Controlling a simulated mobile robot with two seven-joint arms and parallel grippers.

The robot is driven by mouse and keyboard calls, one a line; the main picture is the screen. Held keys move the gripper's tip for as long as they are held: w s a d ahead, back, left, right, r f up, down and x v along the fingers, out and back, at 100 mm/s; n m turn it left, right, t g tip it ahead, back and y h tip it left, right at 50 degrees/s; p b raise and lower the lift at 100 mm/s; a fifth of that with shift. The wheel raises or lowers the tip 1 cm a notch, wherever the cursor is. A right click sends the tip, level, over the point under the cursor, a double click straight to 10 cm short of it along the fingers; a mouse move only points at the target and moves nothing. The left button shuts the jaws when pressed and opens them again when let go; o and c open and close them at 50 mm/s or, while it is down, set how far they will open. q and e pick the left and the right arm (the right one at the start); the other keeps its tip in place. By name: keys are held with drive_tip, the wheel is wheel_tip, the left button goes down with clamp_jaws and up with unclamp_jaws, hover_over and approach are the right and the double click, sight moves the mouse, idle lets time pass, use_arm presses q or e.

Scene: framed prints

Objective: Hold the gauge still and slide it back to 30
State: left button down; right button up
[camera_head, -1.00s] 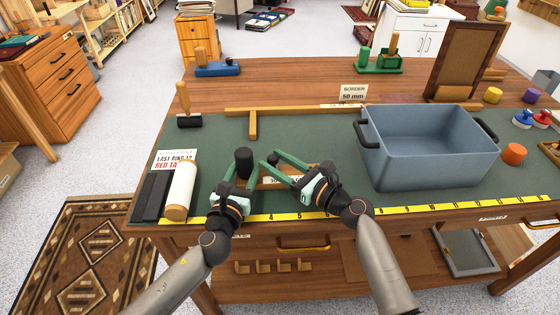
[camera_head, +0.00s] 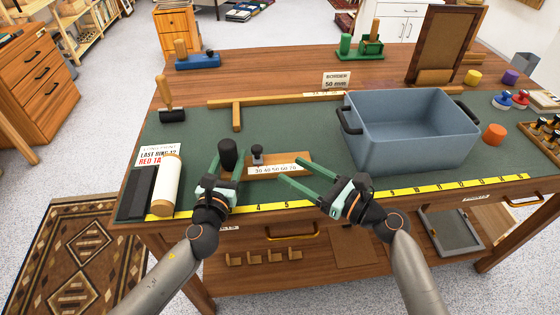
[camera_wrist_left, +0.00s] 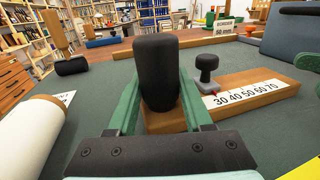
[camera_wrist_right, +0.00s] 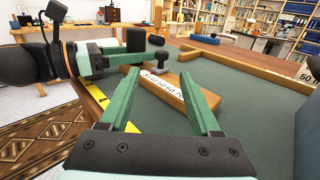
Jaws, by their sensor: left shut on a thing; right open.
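The gauge is a wooden bar (camera_head: 293,158) with a white scale strip (camera_head: 275,169) that reads 30 to 70. Its upright black handle (camera_head: 228,153) stands at the left end and shows large in the left wrist view (camera_wrist_left: 158,72). My left gripper (camera_head: 226,168) is shut on this handle end, one finger on each side. The slider, a grey block with a black knob (camera_head: 257,152), sits at the 30 end of the scale in the left wrist view (camera_wrist_left: 207,72). My right gripper (camera_head: 288,171) is open and empty, to the right of the slider and apart from it.
A blue-grey bin (camera_head: 410,135) stands right of the gauge. A yellow tape (camera_head: 420,189) runs along the front edge. A white roll (camera_head: 165,185) and a black block (camera_head: 137,192) lie at the left. A wooden T-square (camera_head: 237,117) lies behind the gauge.

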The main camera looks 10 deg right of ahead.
use_arm(q)
drive_tip(key=shift+r, duration=0.1)
use_arm(e)
drive_tip(key=shift+v, duration=0.9)
use_arm(q)
drive_tip(key=shift+c, duration=1.2)
unclamp_jaws()
drive_tip(key=v, duration=1.2)
